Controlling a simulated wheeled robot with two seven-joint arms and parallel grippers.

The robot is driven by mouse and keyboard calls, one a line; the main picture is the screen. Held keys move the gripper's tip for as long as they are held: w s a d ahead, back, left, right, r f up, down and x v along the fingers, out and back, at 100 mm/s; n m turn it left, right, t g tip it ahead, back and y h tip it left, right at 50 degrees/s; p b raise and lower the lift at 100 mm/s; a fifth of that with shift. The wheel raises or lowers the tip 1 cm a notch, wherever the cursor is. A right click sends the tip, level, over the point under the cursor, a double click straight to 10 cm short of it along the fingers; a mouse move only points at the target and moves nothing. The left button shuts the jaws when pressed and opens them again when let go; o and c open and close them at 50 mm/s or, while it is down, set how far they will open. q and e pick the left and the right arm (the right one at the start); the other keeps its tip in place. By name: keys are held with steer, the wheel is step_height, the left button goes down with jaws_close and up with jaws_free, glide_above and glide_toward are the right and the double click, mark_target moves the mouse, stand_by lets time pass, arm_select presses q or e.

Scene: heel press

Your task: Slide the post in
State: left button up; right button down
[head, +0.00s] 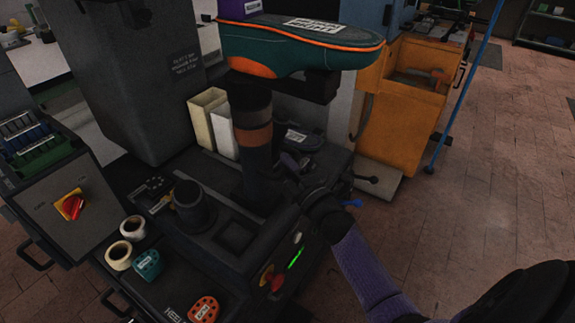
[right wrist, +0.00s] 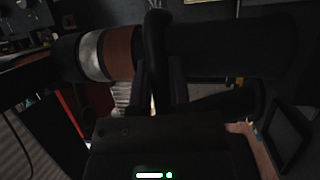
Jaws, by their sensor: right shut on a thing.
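The post (head: 253,137) is a dark upright cylinder with a brown band. It stands over the machine's deck, below the heel end of a green and orange shoe (head: 300,48). Its lower end is dark, and I cannot tell how it meets the deck. My right gripper (head: 287,167) is at the post's right side, shut on it; the exact grip spot is dark. In the right wrist view the post (right wrist: 122,52) runs across the picture with a silver and a brown band, and the gripper fingers (right wrist: 160,85) are against it. My left gripper is out of view.
A short dark cylinder (head: 193,207) stands on the deck to the left. Pale bins (head: 208,117) are behind the post. Tape rolls (head: 132,228), a red knob (head: 72,206) and a control panel (head: 283,268) are near. Open tiled floor (head: 480,190) lies right.

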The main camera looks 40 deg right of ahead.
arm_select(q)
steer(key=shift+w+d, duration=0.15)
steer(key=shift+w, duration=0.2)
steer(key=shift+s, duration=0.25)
